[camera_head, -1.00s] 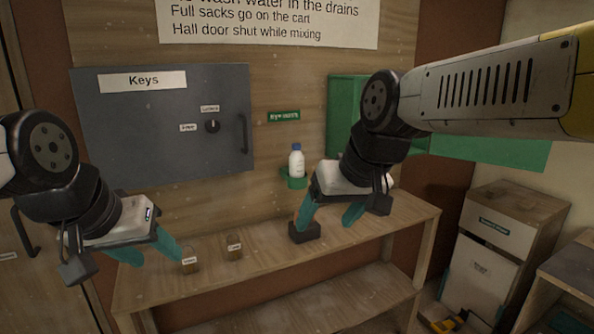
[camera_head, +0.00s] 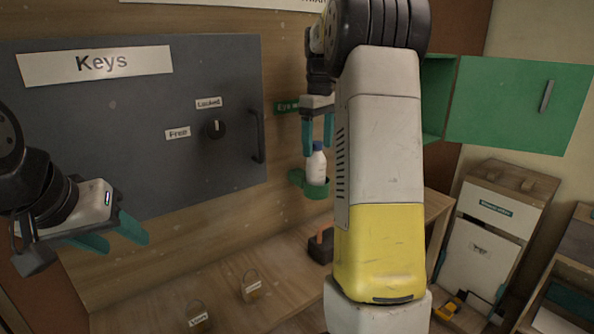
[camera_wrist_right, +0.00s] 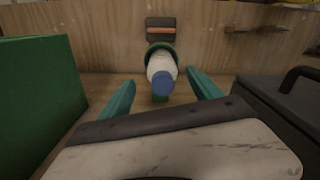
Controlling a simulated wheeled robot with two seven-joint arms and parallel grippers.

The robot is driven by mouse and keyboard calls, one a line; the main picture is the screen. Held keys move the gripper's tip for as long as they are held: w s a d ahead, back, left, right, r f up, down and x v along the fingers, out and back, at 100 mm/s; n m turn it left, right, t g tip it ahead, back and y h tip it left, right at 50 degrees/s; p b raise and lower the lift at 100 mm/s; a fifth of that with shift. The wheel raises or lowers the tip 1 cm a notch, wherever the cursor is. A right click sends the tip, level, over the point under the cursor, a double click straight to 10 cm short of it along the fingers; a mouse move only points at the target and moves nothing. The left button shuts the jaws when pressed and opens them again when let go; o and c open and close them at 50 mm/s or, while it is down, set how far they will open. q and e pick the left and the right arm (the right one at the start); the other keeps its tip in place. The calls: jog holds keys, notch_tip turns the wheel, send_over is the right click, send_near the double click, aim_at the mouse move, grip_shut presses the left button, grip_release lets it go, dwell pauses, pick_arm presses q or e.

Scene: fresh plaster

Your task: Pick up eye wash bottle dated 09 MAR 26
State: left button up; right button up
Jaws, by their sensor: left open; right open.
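The eye wash bottle (camera_head: 316,166) is white with a blue cap and stands upright in a green wall holder (camera_head: 309,187). No date on it can be read. My right gripper (camera_head: 318,146) is open, pointing down, with its teal fingers around the level of the cap. In the right wrist view the bottle (camera_wrist_right: 161,75) shows beyond and between the open fingers (camera_wrist_right: 160,92), with no visible contact. My left gripper (camera_head: 118,238) is open and empty in front of the grey key cabinet, far from the bottle.
The grey key cabinet (camera_head: 90,130) is left of the holder. An open green cabinet (camera_head: 515,105) is to the right. My right arm hides part of the bench and wall.

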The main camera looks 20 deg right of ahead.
aim_at(317, 163)
notch_tip(317, 163, down, 6)
jog(key=shift+a+f, duration=0.15)
grip_shut()
dwell(0.4)
